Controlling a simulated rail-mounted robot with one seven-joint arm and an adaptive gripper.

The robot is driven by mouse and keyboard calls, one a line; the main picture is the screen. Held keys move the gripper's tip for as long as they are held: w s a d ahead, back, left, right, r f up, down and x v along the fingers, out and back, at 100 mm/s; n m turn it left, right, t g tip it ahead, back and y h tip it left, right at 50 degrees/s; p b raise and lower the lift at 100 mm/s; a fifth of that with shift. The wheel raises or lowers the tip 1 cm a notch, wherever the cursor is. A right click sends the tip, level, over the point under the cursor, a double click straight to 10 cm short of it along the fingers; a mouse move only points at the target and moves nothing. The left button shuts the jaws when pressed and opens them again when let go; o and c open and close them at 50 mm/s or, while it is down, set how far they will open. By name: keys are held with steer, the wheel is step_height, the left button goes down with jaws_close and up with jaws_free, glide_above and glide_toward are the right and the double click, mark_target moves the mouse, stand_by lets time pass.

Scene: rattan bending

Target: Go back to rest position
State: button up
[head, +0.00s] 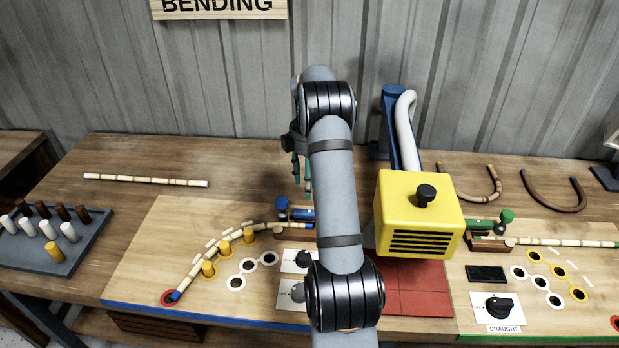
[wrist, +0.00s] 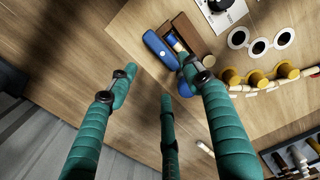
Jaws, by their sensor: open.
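My gripper (head: 303,178) has green fingers and hangs above the back of the table, left of my arm in the head view. In the wrist view its fingers (wrist: 155,85) are spread apart with nothing between them. Below it are a blue clamp (head: 298,214) and a wooden block; the clamp also shows in the wrist view (wrist: 160,48). A rattan pole (head: 215,243) runs in a bend from the clamp past yellow pegs (head: 226,250) to a red ring (head: 171,298). My arm hides part of the board's middle.
A peg tray (head: 45,238) lies at the left. A straight rattan pole (head: 145,180) lies at the back left. Bent canes (head: 553,192) and a green clamp (head: 490,223) are at the right.

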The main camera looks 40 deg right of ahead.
steer(key=shift+r, duration=0.8)
step_height(320, 180, down, 12)
steer(key=shift+f, duration=0.1)
stand_by(0.3)
